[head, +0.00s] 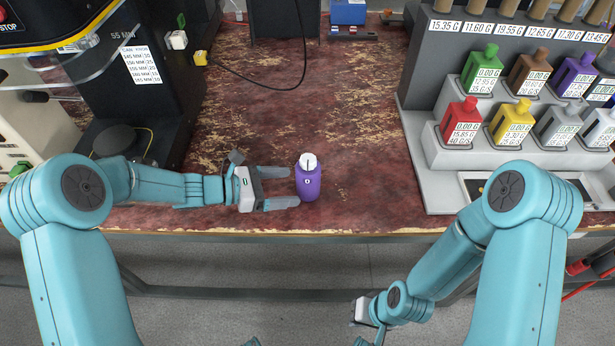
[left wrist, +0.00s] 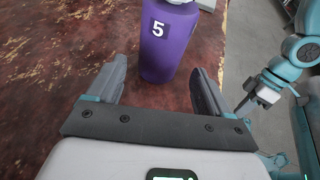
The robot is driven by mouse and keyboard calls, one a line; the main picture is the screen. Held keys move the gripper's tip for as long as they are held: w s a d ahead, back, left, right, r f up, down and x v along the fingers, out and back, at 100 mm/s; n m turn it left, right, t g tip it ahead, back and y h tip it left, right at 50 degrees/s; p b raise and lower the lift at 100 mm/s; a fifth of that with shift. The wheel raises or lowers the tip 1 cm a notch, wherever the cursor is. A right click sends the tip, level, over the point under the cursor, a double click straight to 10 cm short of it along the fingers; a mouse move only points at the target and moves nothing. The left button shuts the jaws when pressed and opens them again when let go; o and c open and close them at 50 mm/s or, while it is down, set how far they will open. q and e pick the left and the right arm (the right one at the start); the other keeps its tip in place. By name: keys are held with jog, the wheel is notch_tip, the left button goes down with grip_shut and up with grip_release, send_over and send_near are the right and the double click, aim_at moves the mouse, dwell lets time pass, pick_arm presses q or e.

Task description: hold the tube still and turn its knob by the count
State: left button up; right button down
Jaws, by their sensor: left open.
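A purple tube (head: 308,187) with a white knob (head: 308,160) on top stands upright near the front edge of the worktable.
A grey stepped rack (head: 420,110) with several coloured, labelled bottles stands on the right. A black machine (head: 160,85) with a size chart stands on the left. A blue box (head: 347,12) is at the back. The worn red tabletop (head: 330,95) behind the tube is clear.

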aim_at(298, 187)
pick_arm(q)
jog(key=b+x, duration=0.1)
jog(key=x, duration=0.2)
jog(key=shift+d+f, duration=0.15)
jog(key=shift+d, duration=0.25)
jog(key=shift+w+d+f+b, duration=0.15)
jog(key=shift+w+d+b, duration=0.1)
jog(key=shift+d+b, duration=0.2)
jog(key=shift+d, duration=0.2)
jog(key=c, duration=0.6)
jog(key=shift+w, duration=0.1)
jog(key=shift+c, duration=0.2)
